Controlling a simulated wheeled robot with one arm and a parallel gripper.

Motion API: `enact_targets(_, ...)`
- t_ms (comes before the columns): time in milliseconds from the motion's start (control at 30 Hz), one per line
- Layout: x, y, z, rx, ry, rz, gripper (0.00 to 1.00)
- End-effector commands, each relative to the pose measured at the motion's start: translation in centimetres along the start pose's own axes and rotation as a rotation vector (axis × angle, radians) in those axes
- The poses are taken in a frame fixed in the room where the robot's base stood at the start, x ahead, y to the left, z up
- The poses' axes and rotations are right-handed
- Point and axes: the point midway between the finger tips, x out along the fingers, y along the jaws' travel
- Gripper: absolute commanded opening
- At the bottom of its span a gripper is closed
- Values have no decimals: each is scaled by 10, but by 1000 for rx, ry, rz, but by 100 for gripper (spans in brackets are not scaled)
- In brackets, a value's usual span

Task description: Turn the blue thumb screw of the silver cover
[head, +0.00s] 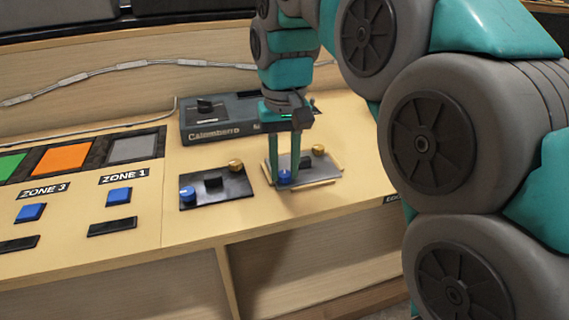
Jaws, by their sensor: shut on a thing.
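The silver cover (296,170) is a flat grey plate on the console's right side, framed by pale wooden strips. A black block handle (305,164) sits in its middle, and a brass screw (318,149) is at its back right. The blue thumb screw (284,177) is at its front left corner. My gripper (284,172) points down over that corner, with its teal fingers shut on the blue thumb screw. The fingers hide part of the screw and part of the cover's left side.
A black cover (216,191) with its own blue screw (187,193) and brass screw (235,165) lies just left. A dark grey box (222,121) stands behind. Blue buttons (118,196) and coloured panels (63,157) are further left. The console's front edge (220,241) is close.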

Motion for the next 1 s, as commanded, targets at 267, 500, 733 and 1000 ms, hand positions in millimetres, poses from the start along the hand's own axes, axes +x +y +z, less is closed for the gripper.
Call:
enact_targets(267,2,0,1,-263,-6,0,0)
enact_targets(500,2,0,0,-491,-6,-1,0)
enact_targets(733,1,0,0,-711,-6,-1,0)
enact_targets(1000,2,-1,1,-967,-8,-3,0)
